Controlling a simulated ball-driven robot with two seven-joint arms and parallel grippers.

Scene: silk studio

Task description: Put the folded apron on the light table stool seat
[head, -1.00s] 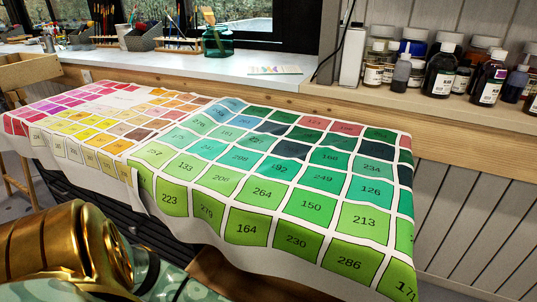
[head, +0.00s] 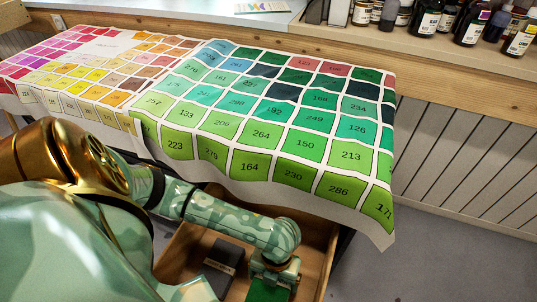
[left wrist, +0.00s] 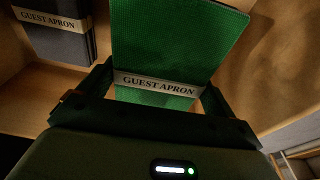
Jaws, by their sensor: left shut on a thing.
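A green folded apron (left wrist: 178,42) with a pale band reading "GUEST APRON" fills the top middle of the left wrist view. My left gripper (left wrist: 158,90) is shut on it, with one dark finger at each side of the band. In the head view my left gripper (head: 272,280) points down inside an open wooden drawer, and a little of the green apron (head: 266,292) shows below it. I cannot tell whether the apron touches the drawer floor. No light table stool seat can be made out. My right gripper is not in view.
A dark folded apron (left wrist: 58,28) with a like band lies in the drawer (head: 318,248), left of the green one. A table under a numbered colour-chart cloth (head: 265,135) overhangs the drawer. Bottles (head: 470,22) stand on the back ledge. Grey floor (head: 440,255) is clear at right.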

